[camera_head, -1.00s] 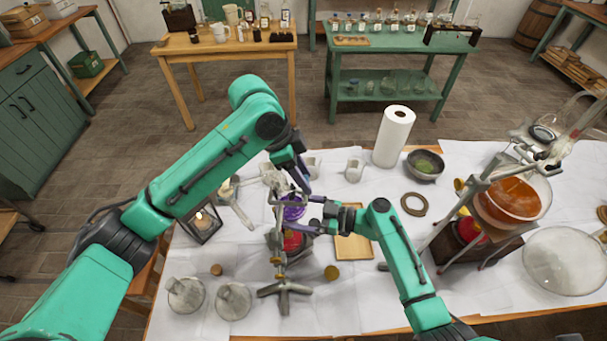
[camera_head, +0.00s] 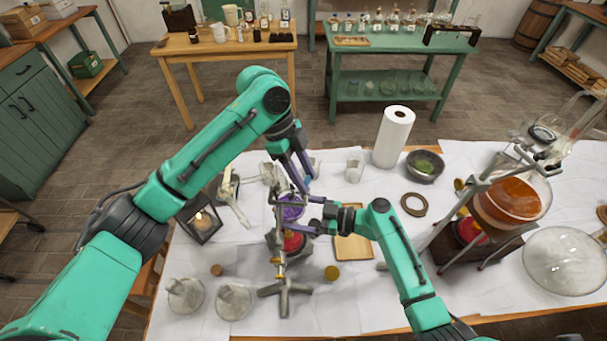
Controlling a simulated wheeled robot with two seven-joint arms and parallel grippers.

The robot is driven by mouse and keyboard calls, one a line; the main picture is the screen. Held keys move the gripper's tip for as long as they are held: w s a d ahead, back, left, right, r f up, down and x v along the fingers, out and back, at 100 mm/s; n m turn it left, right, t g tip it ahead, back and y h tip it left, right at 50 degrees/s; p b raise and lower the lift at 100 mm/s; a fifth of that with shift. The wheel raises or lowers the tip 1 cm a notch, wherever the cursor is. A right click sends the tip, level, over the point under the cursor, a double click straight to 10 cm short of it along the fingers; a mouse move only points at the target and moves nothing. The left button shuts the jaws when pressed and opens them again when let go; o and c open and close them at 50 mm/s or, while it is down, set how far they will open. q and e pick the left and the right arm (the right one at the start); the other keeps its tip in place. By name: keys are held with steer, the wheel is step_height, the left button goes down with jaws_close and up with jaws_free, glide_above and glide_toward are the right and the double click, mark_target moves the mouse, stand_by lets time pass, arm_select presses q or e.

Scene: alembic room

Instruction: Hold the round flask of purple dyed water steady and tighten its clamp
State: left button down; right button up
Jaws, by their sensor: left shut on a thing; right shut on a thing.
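The round flask of purple dyed water (camera_head: 291,212) sits on a metal stand (camera_head: 284,289), over a red-topped burner or heater (camera_head: 293,241). Its clamp (camera_head: 283,199) is at the flask's neck, partly hidden by my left fingers. My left gripper (camera_head: 304,186) reaches down from above and is shut at the clamp; its exact contact point is too small to tell. My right gripper (camera_head: 306,214) comes from the right, its fingers at the flask's side, shut on it. The flask looks upright.
A wooden tray (camera_head: 354,247) and paper roll (camera_head: 393,137) are right. A large orange flask (camera_head: 511,200) on its own stand is farther right.

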arm_select(q)
steer(key=shift+w+a+r+m, duration=0.1)
steer(key=shift+w+r+m, duration=0.1)
steer(key=shift+m, duration=0.3)
arm_select(e)
steer(key=shift+r, duration=0.2)
arm_select(q)
steer(key=shift+c, duration=2.2)
jaws_free()
steer(key=shift+o, duration=0.2)
steer(key=shift+f, duration=0.1)
arm_select(e)
steer(key=shift+w, duration=0.1)
